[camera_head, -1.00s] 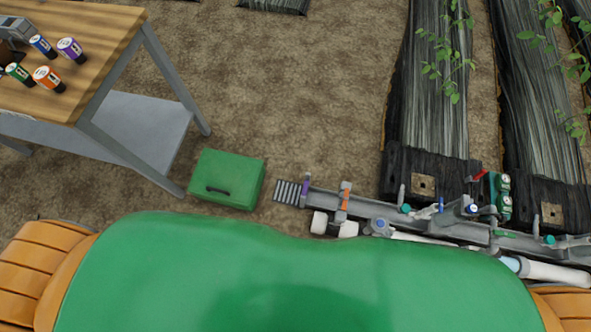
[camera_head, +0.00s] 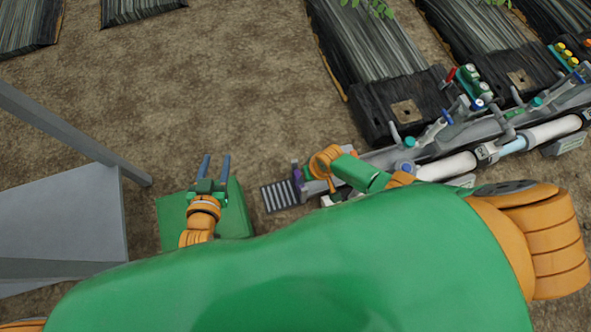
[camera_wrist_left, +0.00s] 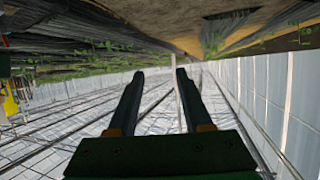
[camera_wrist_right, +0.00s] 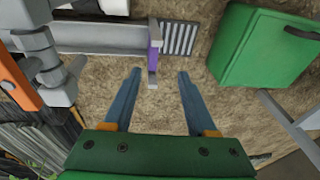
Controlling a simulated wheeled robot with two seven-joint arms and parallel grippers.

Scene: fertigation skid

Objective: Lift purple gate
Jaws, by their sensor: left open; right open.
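The purple gate (camera_head: 296,174) stands at the left end of the grey channel (camera_head: 385,158), beside a slatted grate. In the right wrist view the purple gate (camera_wrist_right: 154,45) is upper centre, with its grey lower end showing between my right fingertips. My right gripper (camera_wrist_right: 159,75) is open and empty; I cannot tell how far its tips are from the gate. In the head view my right arm covers part of the channel near the gate. My left gripper (camera_head: 215,165) is open and empty, above the green box and left of the grate.
The green box (camera_head: 236,212) is on the ground left of the grate (camera_head: 280,195). An orange gate (camera_wrist_right: 18,82) shows at the right wrist view's left edge. Pipes and valves run along the channel to the right. A grey table shelf (camera_head: 60,220) is at left. Bare soil lies behind.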

